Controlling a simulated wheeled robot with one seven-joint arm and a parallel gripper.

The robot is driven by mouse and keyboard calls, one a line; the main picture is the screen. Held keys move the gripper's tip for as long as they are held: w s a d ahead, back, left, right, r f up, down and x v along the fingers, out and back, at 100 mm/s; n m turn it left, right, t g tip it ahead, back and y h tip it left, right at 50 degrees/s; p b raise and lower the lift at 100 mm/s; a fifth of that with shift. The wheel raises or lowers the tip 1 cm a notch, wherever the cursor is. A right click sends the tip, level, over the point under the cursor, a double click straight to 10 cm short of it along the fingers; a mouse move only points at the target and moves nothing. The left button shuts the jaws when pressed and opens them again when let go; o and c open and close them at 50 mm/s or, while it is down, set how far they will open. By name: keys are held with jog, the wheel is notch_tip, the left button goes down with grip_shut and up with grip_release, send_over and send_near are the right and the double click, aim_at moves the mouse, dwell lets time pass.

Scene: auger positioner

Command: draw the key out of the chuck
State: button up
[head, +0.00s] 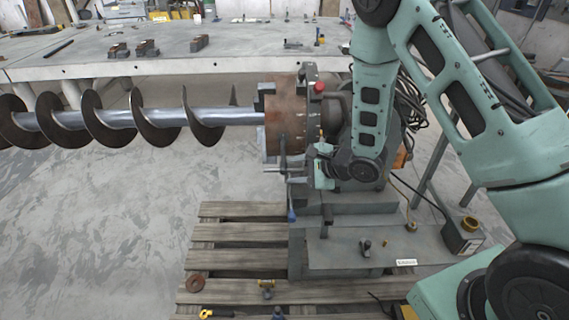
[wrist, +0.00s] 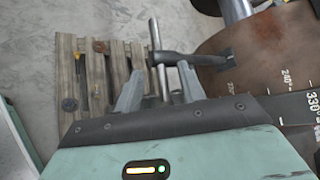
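The chuck (head: 287,118) is a rust-brown drum at the right end of the auger. Its curved face with angle marks fills the right of the wrist view (wrist: 265,50). The key is a dark shaft (wrist: 200,60) entering a square socket in the chuck, with a silver crossbar (wrist: 154,38) at its outer end. In the head view the key's shaft (head: 283,150) hangs below the drum. My gripper (wrist: 160,72) is open, with one finger on each side of the crossbar and visible gaps between. In the head view my gripper (head: 290,170) is beside the key, partly hard to make out.
The auger (head: 130,118) extends left from the chuck. A wooden pallet (head: 235,235) lies below, with a rusty ring (head: 195,282) and small tools on it. A grey workbench (head: 150,60) stands behind. The floor at left is clear.

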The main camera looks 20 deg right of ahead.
grip_shut()
jog(key=shift+s, duration=0.1)
